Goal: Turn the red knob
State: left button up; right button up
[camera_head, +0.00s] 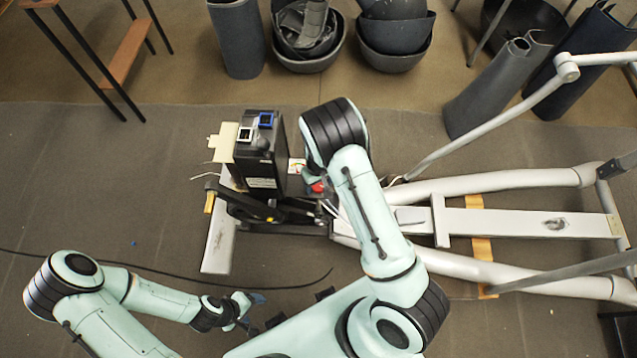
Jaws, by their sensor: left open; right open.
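The red knob (317,187) shows as a small red patch beside the dark machine housing, just left of my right forearm. My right arm reaches over it, and my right gripper (311,176) is mostly hidden under my own wrist, close to the knob. I cannot tell whether its fingers touch the knob. My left gripper (246,308) is open and empty, low in the view, well away from the knob.
The black housing (260,155) of the elliptical machine stands left of the knob. Its long grey frame (530,222) extends right. A black cable (170,273) crosses the floor. Dark bins (238,40) and bowls (395,45) stand at the back. The left floor is mostly clear.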

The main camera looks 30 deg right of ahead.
jog(key=shift+f, duration=0.3)
jog(key=c, duration=1.1)
jog(key=shift+o, duration=0.2)
jog(key=shift+m, duration=0.3)
jog(key=m, duration=0.2)
jog(key=shift+m, duration=1.8)
